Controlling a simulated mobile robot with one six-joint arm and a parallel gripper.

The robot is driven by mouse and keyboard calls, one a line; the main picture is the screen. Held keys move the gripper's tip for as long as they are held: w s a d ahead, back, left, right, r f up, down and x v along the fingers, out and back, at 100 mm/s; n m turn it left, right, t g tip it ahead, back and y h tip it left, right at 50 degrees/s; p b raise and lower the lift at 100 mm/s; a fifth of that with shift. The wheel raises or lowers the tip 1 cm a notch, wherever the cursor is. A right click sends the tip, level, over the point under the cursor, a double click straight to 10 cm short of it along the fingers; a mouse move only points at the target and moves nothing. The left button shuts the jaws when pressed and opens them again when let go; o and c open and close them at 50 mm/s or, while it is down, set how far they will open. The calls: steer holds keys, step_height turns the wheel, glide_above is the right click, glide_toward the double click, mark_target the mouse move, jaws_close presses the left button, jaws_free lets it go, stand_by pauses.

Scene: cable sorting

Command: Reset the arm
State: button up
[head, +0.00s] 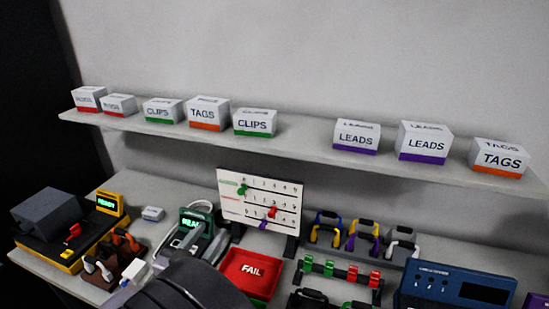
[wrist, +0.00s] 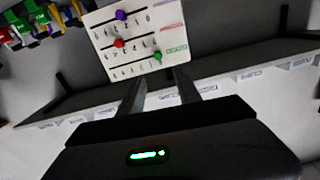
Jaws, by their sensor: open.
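My gripper (wrist: 158,82) shows in the wrist view with its two grey fingers apart and nothing between them. The fingers reach toward the lower edge of a white board with sliding coloured markers (wrist: 140,40), which appears upside down there. The gap to the board cannot be judged. In the head view, a dark part of my arm (head: 190,284) rises from the bottom edge, in front of the bench. The same white board (head: 262,202) stands upright at the middle of the bench.
A red FAIL tray (head: 249,275) lies beside my arm. A tester with a green screen (head: 195,222), a rack of coiled cables (head: 362,240), a clip rack (head: 340,272) and a blue instrument (head: 455,288) crowd the bench. Labelled boxes line the shelf (head: 300,148) above.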

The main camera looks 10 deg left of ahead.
steer(key=w+d+r+m+g+y+b, duration=0.1)
steer(key=w+d+r+g+y, duration=0.1)
steer(key=w+d+r, duration=0.4)
steer(key=w+d+r+m+g+y+b, duration=0.1)
steer(key=w+d+r+g+y, duration=0.2)
steer(key=d, duration=0.5)
steer(key=s+d+f+g+h, duration=0.1)
steer(key=s+d+f+g, duration=0.2)
steer(key=s+d, duration=0.8)
steer(key=s+d+f+m+g+b, duration=0.1)
steer(key=s+d+f+g, duration=0.2)
steer(key=s+d, duration=0.9)
steer(key=s, duration=0.3)
steer(key=shift+g+h, duration=0.4)
steer(key=shift+a, duration=0.1)
